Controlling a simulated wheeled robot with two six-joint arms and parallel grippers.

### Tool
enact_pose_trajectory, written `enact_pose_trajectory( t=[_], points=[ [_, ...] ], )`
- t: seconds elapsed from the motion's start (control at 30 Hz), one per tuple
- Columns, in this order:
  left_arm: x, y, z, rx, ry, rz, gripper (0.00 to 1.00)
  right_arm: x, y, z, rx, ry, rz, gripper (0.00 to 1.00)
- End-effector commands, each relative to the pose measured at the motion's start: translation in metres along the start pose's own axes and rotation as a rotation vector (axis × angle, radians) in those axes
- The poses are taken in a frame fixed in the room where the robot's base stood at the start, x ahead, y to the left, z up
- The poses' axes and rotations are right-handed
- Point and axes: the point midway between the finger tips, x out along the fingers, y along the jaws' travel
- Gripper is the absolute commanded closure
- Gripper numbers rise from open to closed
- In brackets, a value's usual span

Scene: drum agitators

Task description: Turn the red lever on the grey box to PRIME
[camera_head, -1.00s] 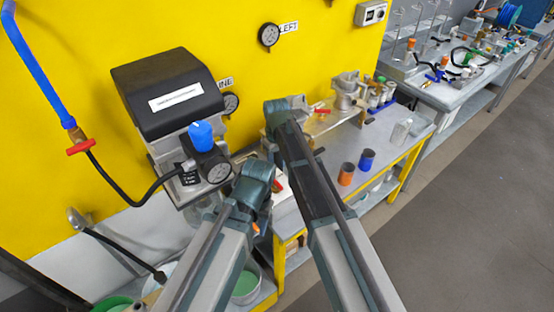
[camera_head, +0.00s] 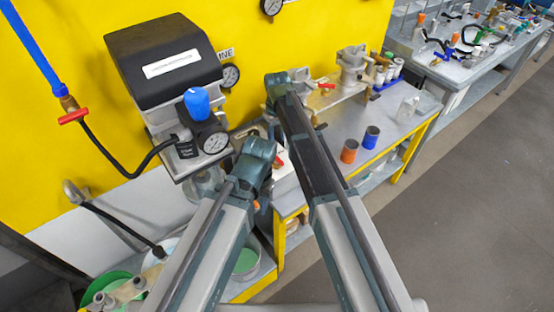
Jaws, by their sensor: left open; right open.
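A small red part (camera_head: 280,162) on a pale surface shows between my two arms in the head view. It may be the red lever, but the arms cover most of what is around it, and I cannot make out the grey box or a PRIME mark. My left gripper (camera_head: 263,188) is the lower one, close to the left of that red part. My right gripper (camera_head: 298,80) is higher, above the bench's left end. The fingers of both are small and largely hidden. Both are open, with nothing seen held.
A dark-topped machine (camera_head: 168,62) with a blue knob (camera_head: 197,102) and a gauge (camera_head: 214,142) stands left. A red-handled valve (camera_head: 73,116) hangs on a blue pipe. Orange (camera_head: 349,151) and blue (camera_head: 371,137) cups stand on the bench (camera_head: 335,132). Open floor lies right.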

Motion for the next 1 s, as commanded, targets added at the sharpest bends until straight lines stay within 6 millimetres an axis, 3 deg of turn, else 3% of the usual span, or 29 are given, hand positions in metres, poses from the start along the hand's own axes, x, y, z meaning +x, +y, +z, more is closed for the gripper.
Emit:
enact_pose_trajectory(
  t=[0.03, 0.5, 0.7, 1.0],
  points=[
    [0.015, 0.001, -0.001, 0.001, 0.0, 0.0, 0.5, 0.015, 0.0, 0.0, 0.0, 0.0, 0.0, 0.54],
    [0.077, 0.007, -0.005, -0.002, 0.0, 0.0, 0.5, 0.077, 0.0, 0.0, 0.0, 0.0, 0.0, 0.54],
    [0.088, 0.008, -0.005, -0.002, 0.0, 0.0, 0.5, 0.089, 0.0, 0.0, 0.0, 0.0, 0.0, 0.54],
    [0.087, 0.008, -0.005, -0.002, 0.0, 0.0, 0.5, 0.088, 0.0, 0.0, 0.0, 0.0, 0.0, 0.56]
  ],
)
